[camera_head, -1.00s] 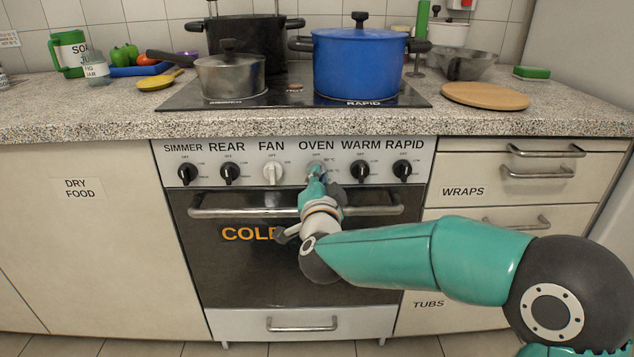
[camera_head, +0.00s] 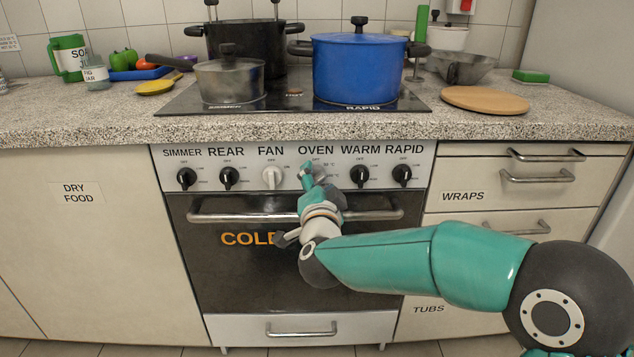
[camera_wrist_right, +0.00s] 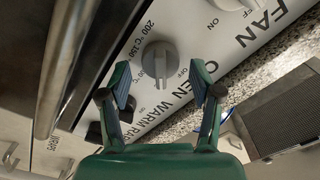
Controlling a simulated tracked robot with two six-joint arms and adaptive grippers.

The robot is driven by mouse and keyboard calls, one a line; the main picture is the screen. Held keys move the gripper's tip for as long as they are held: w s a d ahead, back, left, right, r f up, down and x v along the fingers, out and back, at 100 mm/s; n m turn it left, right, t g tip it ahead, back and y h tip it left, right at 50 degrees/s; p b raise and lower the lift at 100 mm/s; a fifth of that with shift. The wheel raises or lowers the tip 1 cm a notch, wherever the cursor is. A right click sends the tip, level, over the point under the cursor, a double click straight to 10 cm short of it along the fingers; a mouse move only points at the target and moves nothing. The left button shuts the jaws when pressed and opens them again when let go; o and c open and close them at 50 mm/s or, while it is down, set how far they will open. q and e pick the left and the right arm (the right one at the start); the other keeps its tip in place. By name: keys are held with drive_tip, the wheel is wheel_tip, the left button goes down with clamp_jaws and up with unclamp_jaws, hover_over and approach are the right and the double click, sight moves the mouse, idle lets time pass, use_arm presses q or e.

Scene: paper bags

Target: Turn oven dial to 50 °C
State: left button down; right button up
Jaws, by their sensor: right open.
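My right gripper (camera_wrist_right: 160,88) is open and empty. My left gripper is not in view.
The white fan dial (camera_head: 272,177) is left of the gripper and the black warm dial (camera_head: 363,175) close on its right. The oven door handle (camera_head: 240,215) runs below. A blue pot (camera_head: 358,70) stands on the cooktop (camera_head: 290,100) above. The oven display reads "COLD", partly hidden.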

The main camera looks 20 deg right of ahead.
drive_tip(key=shift+s, duration=0.1)
drive_tip(key=v, duration=1.2)
